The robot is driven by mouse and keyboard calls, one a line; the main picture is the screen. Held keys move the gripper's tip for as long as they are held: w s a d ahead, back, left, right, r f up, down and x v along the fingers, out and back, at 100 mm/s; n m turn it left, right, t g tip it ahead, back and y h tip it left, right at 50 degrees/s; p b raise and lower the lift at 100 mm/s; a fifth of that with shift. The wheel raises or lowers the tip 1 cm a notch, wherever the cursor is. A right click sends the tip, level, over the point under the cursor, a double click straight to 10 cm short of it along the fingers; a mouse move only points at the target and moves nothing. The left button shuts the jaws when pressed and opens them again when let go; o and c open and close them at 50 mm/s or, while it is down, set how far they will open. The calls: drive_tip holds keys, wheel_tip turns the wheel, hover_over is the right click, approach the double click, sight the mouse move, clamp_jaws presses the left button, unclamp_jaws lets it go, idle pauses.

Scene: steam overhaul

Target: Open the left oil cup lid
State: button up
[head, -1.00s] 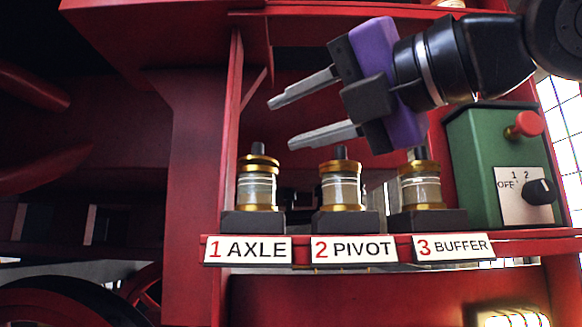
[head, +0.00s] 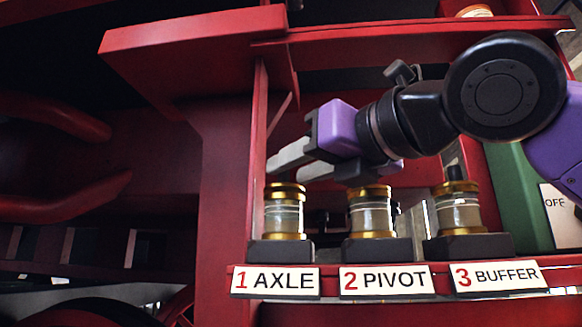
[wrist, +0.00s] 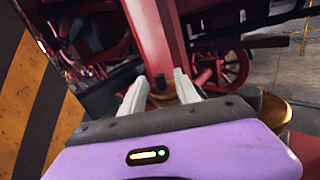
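The left oil cup (head: 284,215) is a glass cylinder with brass bands on a dark block, above the label "1 AXLE". In the wrist view my gripper (wrist: 160,85) is open, with a brass top seen between and beyond the fingers. I cannot tell whether the fingers touch the lid or knob.
The middle cup (head: 371,215) over "2 PIVOT" stands close under my gripper body. The right cup (head: 459,213) over "3 BUFFER" has its dark knob upright. A green box (head: 520,190) is at right. A red post (head: 228,200) stands left of the cups.

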drive_tip(key=shift+w+a, duration=0.5)
drive_tip(key=shift+w, duration=0.05)
clamp_jaws()
drive_tip(key=shift+r+p, duration=0.1)
drive_tip(key=shift+p, duration=0.25)
